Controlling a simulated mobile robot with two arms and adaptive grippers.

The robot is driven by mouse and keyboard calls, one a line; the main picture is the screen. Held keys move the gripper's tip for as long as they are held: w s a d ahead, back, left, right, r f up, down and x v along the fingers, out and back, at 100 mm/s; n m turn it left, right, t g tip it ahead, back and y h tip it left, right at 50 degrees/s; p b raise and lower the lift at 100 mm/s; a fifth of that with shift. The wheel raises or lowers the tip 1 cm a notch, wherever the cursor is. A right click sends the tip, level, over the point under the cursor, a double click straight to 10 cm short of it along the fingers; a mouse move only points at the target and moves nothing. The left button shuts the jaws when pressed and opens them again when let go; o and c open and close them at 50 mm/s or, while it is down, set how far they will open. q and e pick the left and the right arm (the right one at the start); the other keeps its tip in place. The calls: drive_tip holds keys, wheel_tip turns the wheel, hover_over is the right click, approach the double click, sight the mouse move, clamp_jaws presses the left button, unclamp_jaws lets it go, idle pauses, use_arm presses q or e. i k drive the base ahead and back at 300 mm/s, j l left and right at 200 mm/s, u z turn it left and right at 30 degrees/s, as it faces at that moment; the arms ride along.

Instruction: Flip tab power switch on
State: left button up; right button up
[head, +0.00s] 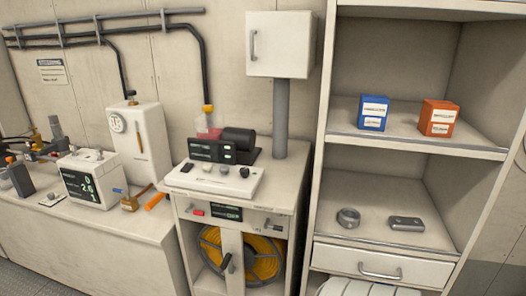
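No power switch can be told for certain at this size. A white console (214,181) on the middle cabinet carries several small knobs and a black switch-like piece (187,168). A black display unit (212,150) stands at its back. The cabinet's front panel has a small red switch-like part (198,212) on the left, a dark display (227,212) and a dark knob or lever (274,225) on the right. Whether any of these is on or off cannot be told. Neither of my grippers is in view.
A coiled yellow hose (262,258) sits in the cabinet below. A white meter box (92,180) and a tall white unit (140,142) stand on the left bench. An orange-handled tool (154,202) lies near its edge. Shelves with a blue box (373,112) and orange box (438,117) stand right.

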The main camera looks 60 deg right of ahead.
sight(187, 167)
drive_tip(key=z, duration=1.6)
